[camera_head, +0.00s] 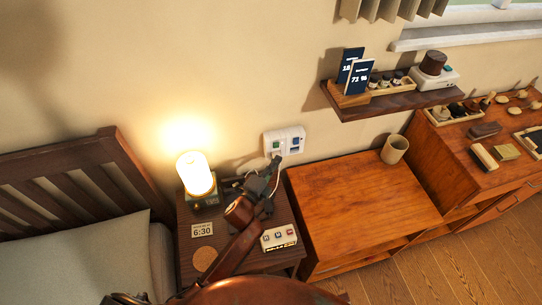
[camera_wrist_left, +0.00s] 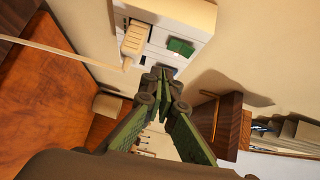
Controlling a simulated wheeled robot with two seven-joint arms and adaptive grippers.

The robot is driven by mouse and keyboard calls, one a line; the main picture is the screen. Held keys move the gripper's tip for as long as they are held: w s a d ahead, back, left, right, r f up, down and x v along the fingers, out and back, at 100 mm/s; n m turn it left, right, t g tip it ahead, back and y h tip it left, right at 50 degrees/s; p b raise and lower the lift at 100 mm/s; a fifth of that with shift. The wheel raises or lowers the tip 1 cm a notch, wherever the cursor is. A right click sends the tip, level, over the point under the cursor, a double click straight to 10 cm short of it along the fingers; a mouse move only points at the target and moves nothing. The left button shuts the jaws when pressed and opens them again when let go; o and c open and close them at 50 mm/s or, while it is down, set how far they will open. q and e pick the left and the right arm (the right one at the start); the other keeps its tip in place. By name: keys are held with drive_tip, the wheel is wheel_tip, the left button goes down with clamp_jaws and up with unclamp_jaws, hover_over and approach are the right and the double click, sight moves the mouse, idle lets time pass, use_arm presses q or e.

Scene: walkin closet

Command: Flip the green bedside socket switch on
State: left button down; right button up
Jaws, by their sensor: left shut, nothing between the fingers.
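The white socket plate (camera_head: 284,141) is on the wall above the gap between nightstand and wooden cabinet. In the left wrist view the green switch (camera_wrist_left: 180,47) sits on the plate beside a pale plug (camera_wrist_left: 135,40). I cannot tell its on or off position. My left gripper (camera_head: 276,158) is shut and empty, just below the plate; in the wrist view its fingertips (camera_wrist_left: 161,80) are close to the plate's edge, apart from the switch. My right gripper is not in view.
A lit lamp (camera_head: 195,173), a 6:30 clock (camera_head: 202,230) and a control box (camera_head: 279,237) stand on the nightstand (camera_head: 190,265). The cabinet top (camera_head: 360,200) is mostly bare, with a cup (camera_head: 394,149). A wall shelf (camera_head: 390,103) juts out at upper right.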

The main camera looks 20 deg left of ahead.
use_arm(q)
drive_tip(key=v, duration=1)
drive_tip(key=shift+f+p, duration=0.45)
drive_tip(key=shift+f, duration=0.2)
